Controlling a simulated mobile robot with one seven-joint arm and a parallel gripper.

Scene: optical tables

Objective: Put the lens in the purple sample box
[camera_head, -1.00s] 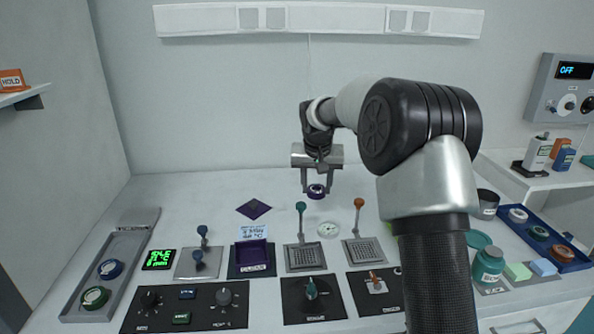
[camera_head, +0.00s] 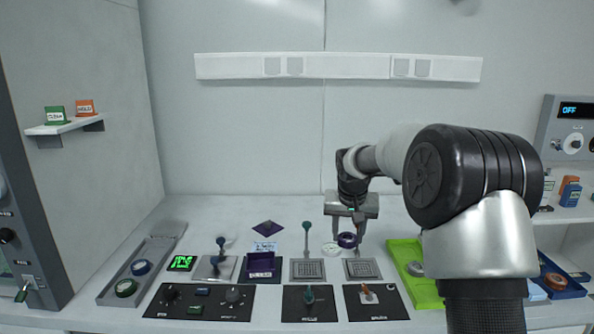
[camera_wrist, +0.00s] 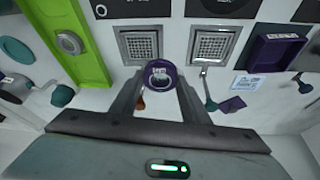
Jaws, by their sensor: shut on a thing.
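My gripper (camera_head: 347,238) is shut on the lens, a short purple-rimmed ring (camera_head: 347,241) with a pale face. In the wrist view the lens (camera_wrist: 160,77) sits between my two fingertips (camera_wrist: 160,92). The open purple sample box (camera_head: 261,265) has a label on its front and stands on the table to the left of my gripper. It also shows at the upper right of the wrist view (camera_wrist: 277,51). A flat purple diamond-shaped piece (camera_head: 267,228) lies behind the box. The box's inside looks empty.
A teal-knobbed lever (camera_head: 306,226) stands between gripper and box. A green tray (camera_head: 425,294) is at right. Control panels (camera_head: 200,302) line the front.

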